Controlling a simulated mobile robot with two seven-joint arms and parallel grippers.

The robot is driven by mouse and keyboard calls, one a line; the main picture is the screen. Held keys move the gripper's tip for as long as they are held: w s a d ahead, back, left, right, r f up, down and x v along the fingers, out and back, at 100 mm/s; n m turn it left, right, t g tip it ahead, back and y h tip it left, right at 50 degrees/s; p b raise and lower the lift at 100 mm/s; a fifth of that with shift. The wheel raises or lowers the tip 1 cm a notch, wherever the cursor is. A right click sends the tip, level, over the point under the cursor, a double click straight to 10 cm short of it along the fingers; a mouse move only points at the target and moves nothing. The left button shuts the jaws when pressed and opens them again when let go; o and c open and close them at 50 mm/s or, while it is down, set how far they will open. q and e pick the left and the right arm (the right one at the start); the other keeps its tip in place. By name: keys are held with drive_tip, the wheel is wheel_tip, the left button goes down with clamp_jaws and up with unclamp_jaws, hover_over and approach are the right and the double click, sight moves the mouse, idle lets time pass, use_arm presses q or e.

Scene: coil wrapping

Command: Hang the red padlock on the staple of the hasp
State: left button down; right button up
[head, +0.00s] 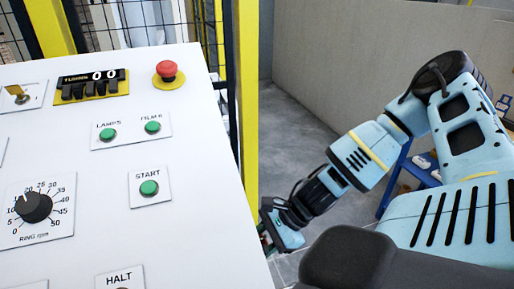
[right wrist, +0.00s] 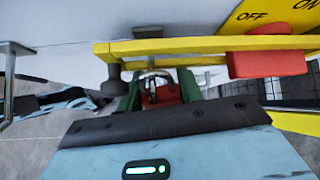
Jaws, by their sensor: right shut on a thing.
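My right gripper (right wrist: 160,84) has green fingers. It is shut on the red padlock (right wrist: 167,93), whose metal shackle points away from the wrist. The shackle is close to a yellow bar (right wrist: 180,46) that crosses above it; I cannot tell whether they touch or whether the shackle is through a staple. The staple of the hasp cannot be made out clearly. In the head view my right arm reaches down beside the white cabinet's right edge, its gripper (head: 282,232) partly hidden there. My left gripper is not in view.
A red switch handle (right wrist: 266,64) sits right of the padlock, near a yellow ON/OFF plate (right wrist: 262,14). A dark knob (right wrist: 114,84) is at the bar's left end, and a metal handle (right wrist: 9,88) farther left. The cabinet (head: 95,165) carries buttons and a dial.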

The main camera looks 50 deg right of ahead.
drive_tip(key=o, duration=1.1)
drive_tip(key=shift+o, duration=0.2)
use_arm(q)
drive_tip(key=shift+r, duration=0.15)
use_arm(e)
drive_tip(key=shift+r, duration=0.15)
